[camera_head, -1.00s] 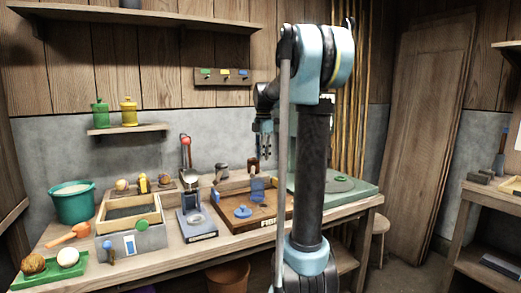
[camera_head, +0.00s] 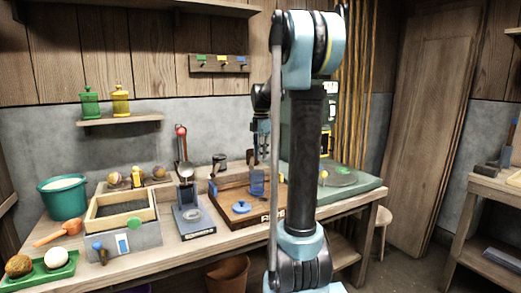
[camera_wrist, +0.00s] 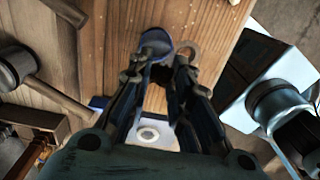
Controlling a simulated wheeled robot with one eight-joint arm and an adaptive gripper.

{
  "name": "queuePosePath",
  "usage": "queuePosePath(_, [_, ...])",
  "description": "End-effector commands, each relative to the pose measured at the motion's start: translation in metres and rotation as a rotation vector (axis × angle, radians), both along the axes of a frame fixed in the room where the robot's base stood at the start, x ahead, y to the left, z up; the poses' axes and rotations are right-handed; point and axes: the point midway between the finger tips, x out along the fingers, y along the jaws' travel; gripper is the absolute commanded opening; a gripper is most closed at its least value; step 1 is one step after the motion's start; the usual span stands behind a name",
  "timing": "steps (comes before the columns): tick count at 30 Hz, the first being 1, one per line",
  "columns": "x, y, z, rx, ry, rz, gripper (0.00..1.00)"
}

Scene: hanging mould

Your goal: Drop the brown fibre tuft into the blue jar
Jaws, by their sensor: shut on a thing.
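The blue jar (camera_head: 257,186) stands open in the wooden tray on the bench, with a round blue lid (camera_head: 241,207) lying in front of it. My gripper (camera_head: 260,152) points down above the jar in the head view, apart from it. In the wrist view, my gripper's fingertips (camera_wrist: 163,66) are close together around a small dark piece (camera_wrist: 172,84), which seems to be the brown fibre tuft; its outline is mostly hidden by the fingers. A blue round rim, apparently the jar (camera_wrist: 156,43), shows just beyond the fingertips.
The wooden tray (camera_head: 225,212) has low walls. Left of it are a small blue-grey stand (camera_head: 194,222), a sand box (camera_head: 122,210) and a green tray (camera_head: 55,272) with balls.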

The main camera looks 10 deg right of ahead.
Motion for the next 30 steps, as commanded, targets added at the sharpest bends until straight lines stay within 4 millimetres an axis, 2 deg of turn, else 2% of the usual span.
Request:
queuePosePath(6, [0.0001,0.0002,-0.0092,0.000,0.000,0.000,0.10])
queuePosePath(14, [0.0001,0.0003,-0.0099,0.000,0.000,0.000,0.10])
queuePosePath(15, [0.0001,0.0003,-0.0098,0.000,0.000,0.001,0.23])
queuePosePath(18, [0.0000,0.0004,-0.0098,0.000,0.000,0.001,0.42])
queuePosePath(30, [0.0002,0.0008,-0.0062,0.000,0.000,0.001,0.42])
